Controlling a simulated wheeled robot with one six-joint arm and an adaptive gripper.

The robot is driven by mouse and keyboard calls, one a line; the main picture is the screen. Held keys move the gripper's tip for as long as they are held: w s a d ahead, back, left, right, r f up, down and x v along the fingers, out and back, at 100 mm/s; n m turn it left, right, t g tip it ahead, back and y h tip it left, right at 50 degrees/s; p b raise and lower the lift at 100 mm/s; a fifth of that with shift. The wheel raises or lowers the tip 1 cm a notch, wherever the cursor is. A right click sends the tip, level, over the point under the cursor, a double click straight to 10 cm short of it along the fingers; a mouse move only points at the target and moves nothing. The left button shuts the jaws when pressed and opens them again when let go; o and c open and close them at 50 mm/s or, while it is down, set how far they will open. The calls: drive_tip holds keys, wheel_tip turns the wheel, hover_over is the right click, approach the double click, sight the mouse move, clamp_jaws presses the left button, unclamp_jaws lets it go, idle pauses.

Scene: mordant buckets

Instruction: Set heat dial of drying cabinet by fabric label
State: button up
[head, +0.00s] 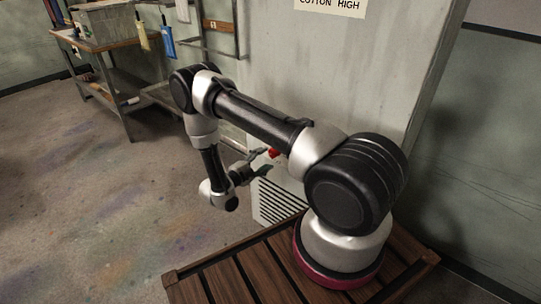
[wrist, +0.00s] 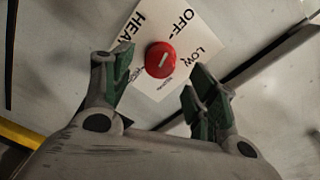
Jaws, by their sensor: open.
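The red heat dial (wrist: 160,60) sits on a white label plate (wrist: 147,22) on the drying cabinet (head: 310,60). Its short white mark slants toward the upper right, roughly toward OFF. OFF and LOW are readable; the smaller lettering below the dial is unclear and partly behind a finger. The dial also shows in the head view (head: 273,153). My gripper (wrist: 158,84) is open, its green-padded fingers on either side of the dial in the picture; contact is not visible. In the head view my gripper (head: 262,162) is close in front of the dial. The fabric label (head: 330,6) reads COTTON HIGH.
A louvred vent (head: 277,203) is low on the cabinet front. The stained floor (head: 90,200) at left is clear.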

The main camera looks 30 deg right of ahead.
drive_tip(key=shift+x, duration=2.35)
drive_tip(key=c, duration=1)
